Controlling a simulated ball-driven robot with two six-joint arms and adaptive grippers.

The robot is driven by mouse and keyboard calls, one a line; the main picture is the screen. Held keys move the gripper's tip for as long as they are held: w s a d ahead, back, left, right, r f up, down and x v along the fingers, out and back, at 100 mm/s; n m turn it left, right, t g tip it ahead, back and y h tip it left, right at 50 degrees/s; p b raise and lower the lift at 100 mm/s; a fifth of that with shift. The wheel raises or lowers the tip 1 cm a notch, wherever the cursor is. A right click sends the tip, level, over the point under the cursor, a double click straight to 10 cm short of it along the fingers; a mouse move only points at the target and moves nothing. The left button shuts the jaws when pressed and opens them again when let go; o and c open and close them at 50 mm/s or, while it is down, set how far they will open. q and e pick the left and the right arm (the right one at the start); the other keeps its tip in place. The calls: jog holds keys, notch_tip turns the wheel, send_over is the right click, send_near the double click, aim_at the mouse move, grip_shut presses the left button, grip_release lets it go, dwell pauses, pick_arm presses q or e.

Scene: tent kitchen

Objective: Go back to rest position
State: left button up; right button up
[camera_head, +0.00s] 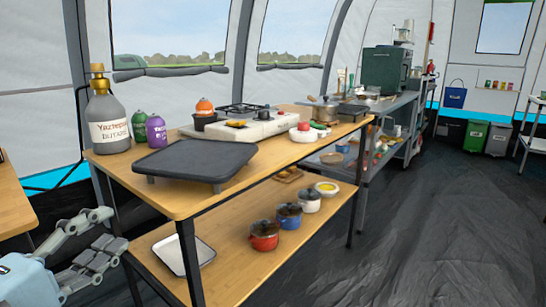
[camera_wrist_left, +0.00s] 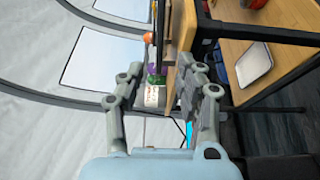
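My left gripper (camera_head: 112,227) comes in at the lower left of the head view, beside the near left end of the wooden table (camera_head: 178,200). Its two fingers are apart with nothing between them. The left wrist view also shows the gripper (camera_wrist_left: 162,78) open and empty, with the table edge and a grey gas bottle (camera_wrist_left: 152,97) beyond the fingers. My right gripper is in neither view.
The table holds a dark griddle (camera_head: 196,162), the gas bottle (camera_head: 108,122) and a stove (camera_head: 240,126). Its lower shelf holds a white tray (camera_head: 184,254) and several pots, including a red one (camera_head: 264,236). The dark floor (camera_head: 430,220) at right is clear.

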pick_arm(q)
jog(key=s+d+f+m+g, duration=0.4)
jog(key=s+f+m+g, duration=0.45)
jog(key=f+m, duration=0.2)
jog(key=s+a+f+m+g+y, duration=0.2)
jog(key=s+a+m+g+y, duration=0.15)
jog(key=s, duration=0.35)
jog(key=s+a+f+m+g+y, duration=0.2)
jog(key=s+a+f+g, duration=0.1)
jog(key=s+a, duration=0.25)
jog(key=s+a+f+g+p, duration=0.1)
jog(key=s+f, duration=0.2)
jog(key=f, duration=0.9)
jog(key=s+a+f+p, duration=0.1)
jog(key=s+f+p, duration=0.1)
jog(key=f, duration=1.1)
jog(key=s+f, duration=0.5)
jog(key=s, duration=0.3)
jog(key=s+f+g+p, duration=0.1)
jog(key=s+f, duration=0.5)
jog(key=s, duration=0.3)
jog(key=shift+s+a+n, duration=0.3)
jog(key=shift+a+n, duration=0.05)
jog(key=shift+n, duration=0.05)
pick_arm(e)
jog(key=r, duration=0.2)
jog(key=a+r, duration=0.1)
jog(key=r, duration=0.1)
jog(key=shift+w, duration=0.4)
